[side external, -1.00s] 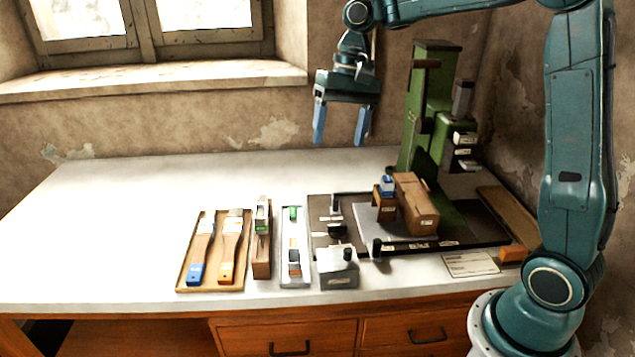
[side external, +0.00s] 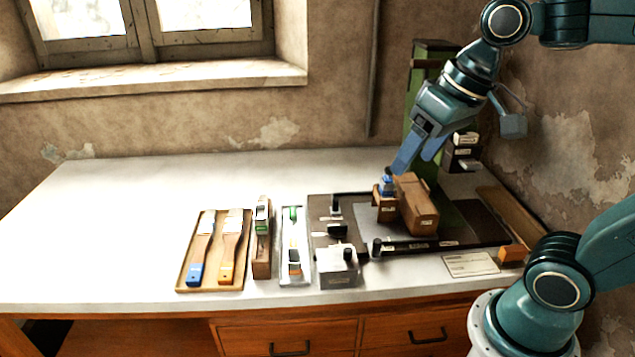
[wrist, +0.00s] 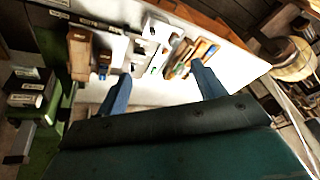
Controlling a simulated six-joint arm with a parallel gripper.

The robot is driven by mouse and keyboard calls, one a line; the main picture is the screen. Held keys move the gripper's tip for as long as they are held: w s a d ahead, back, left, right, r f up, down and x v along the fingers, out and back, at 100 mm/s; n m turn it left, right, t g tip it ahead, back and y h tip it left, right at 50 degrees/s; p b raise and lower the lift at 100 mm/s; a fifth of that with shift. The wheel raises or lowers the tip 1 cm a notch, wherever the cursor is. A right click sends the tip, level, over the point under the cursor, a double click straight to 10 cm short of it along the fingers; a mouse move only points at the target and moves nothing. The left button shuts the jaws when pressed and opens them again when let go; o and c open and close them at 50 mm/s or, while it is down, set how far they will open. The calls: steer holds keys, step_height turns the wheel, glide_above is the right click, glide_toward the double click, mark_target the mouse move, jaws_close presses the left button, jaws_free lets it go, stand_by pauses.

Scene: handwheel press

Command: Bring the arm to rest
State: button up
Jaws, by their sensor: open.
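My gripper (side external: 416,160) is open and empty, with blue fingers tilted down to the left. In the side view it overlaps the green press (side external: 420,85) and its fingertips appear just above a small blue-topped block (side external: 387,185); whether they touch it I cannot tell. In the wrist view the two fingers (wrist: 160,88) are spread wide with nothing between them close by. The brown wooden block (side external: 416,205) stands on the press base, and it also shows in the wrist view (wrist: 80,52). My gripper hides part of the press column.
A tray with two brushes (side external: 188,275), a wooden plane (side external: 262,240), a grey tray (side external: 296,280) and a grey box (side external: 337,270) stand along the front. The left side of the white tabletop (side external: 130,220) is clear.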

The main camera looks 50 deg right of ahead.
steer(key=s+d+f+n+t, duration=0.1)
steer(key=s+f, duration=0.1)
steer(key=s, duration=0.3)
steer(key=shift+s+d+f+h, duration=0.2)
steer(key=shift+f+h, duration=0.1)
steer(key=shift+h, duration=0.1)
steer(key=shift+w+n, duration=0.15)
steer(key=shift+n, duration=0.15)
steer(key=shift+c, duration=0.4)
